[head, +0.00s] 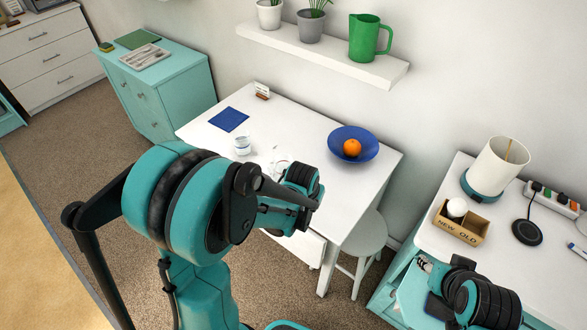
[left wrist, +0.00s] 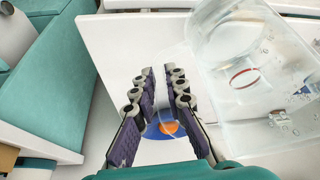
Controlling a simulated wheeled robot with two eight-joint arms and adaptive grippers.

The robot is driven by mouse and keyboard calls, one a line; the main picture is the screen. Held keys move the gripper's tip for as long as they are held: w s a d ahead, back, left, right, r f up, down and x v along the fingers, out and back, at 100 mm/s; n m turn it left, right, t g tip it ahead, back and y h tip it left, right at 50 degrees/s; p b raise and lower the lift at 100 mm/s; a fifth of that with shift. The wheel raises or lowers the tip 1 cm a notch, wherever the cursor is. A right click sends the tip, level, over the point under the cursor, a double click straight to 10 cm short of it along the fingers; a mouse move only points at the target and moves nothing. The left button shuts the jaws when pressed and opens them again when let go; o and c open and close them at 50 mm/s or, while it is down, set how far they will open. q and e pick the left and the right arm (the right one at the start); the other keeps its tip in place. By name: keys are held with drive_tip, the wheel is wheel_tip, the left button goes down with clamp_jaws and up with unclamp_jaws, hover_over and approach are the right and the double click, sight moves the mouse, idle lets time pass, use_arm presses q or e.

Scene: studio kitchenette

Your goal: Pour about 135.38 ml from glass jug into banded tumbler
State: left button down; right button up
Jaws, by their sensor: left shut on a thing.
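A clear tumbler (head: 242,146) stands on the white table, near the blue mat; its band is too small to make out. The clear glass jug (head: 277,157) is right of it in the head view, mostly hidden by my left arm. In the left wrist view the jug (left wrist: 225,35) is large at the right, and a red ring shows through its glass; I cannot tell what bears it. My left gripper (left wrist: 164,78) is shut on the jug's handle. In the head view my right gripper (head: 428,268) is at the lower right, beside the counter; its jaws are unclear.
A blue bowl (head: 370,136) with an orange (head: 352,148) sits at the table's right. A blue mat (head: 228,119) lies at its left. A shelf (head: 310,52) is above. The right counter holds a lamp (head: 499,165) and a wooden box (head: 460,229).

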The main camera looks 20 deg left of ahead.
use_arm(q)
drive_tip(key=w+d+f+m+b, duration=0.1)
drive_tip(key=w+d+b, duration=0.3)
drive_tip(key=w+d, duration=0.4)
drive_tip(key=shift+w+f+h, duration=0.3)
drive_tip(key=shift+w+f, duration=0.55)
drive_tip(key=shift+w, duration=0.05)
